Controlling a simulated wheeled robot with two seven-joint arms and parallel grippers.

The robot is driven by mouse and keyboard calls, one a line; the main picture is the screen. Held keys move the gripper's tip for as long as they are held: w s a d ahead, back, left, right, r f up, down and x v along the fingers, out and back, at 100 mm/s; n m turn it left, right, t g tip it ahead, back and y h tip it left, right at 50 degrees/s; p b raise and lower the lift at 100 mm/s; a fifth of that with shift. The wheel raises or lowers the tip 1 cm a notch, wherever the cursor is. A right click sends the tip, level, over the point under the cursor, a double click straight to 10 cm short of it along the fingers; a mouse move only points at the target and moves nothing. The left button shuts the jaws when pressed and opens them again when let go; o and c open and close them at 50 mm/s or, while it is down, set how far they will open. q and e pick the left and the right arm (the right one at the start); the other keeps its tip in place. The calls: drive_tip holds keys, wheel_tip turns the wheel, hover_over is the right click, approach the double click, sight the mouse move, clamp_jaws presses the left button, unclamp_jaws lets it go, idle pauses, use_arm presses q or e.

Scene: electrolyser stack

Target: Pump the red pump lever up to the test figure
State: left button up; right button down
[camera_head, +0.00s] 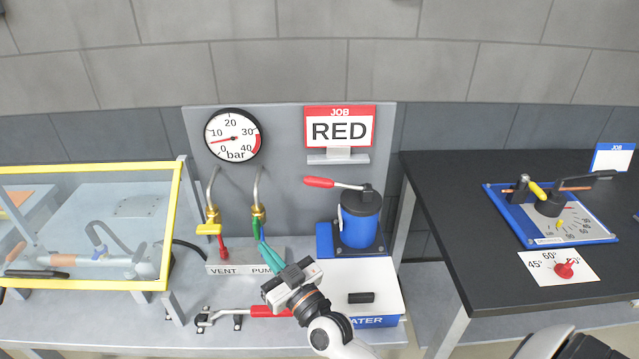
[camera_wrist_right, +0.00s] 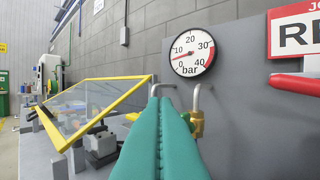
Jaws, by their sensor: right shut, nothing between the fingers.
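The red-gripped lever (camera_head: 320,182) sticks out to the left from the top of the blue pump cylinder (camera_head: 359,222). The round pressure gauge (camera_head: 232,136) has its red needle a little below 10 bar; it also shows in the right wrist view (camera_wrist_right: 192,52). My right gripper (camera_head: 263,247) has its teal fingers shut and empty, by the green-handled brass valve (camera_head: 257,224) above the PUMP label, below and left of the lever. I cannot tell whether the fingers touch that valve. In the wrist view the closed fingers (camera_wrist_right: 160,110) point toward the panel. My left gripper is out of view.
A red JOB sign (camera_head: 340,127) stands on the back panel. A yellow-handled valve (camera_head: 211,225) is at VENT. A red-handled clamp (camera_head: 268,311) lies low in front. A yellow-framed clear guard (camera_head: 90,220) stands left. A black table (camera_head: 460,230) stands right.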

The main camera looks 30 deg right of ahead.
sight(336, 184)
drive_tip(key=w+d+r+m+g+h, duration=0.1)
drive_tip(key=d+r+m+h, duration=0.2)
drive_tip(key=d+m+h, duration=0.9)
drive_tip(key=shift+w+d+r+h, duration=0.15)
drive_tip(key=shift+d+h, duration=0.4)
drive_tip(key=shift+h, duration=2.05)
drive_tip(key=shift+g, duration=0.3)
drive_tip(key=p+x, duration=0.3)
drive_tip(key=x, duration=0.7)
drive_tip(key=shift+w+a+f, duration=0.1)
drive_tip(key=shift+w+f, duration=0.15)
drive_tip(key=shift+f, duration=0.7)
drive_tip(key=shift+w+a+f, duration=0.1)
drive_tip(key=shift+w+f, duration=0.15)
drive_tip(key=shift+f, duration=0.65)
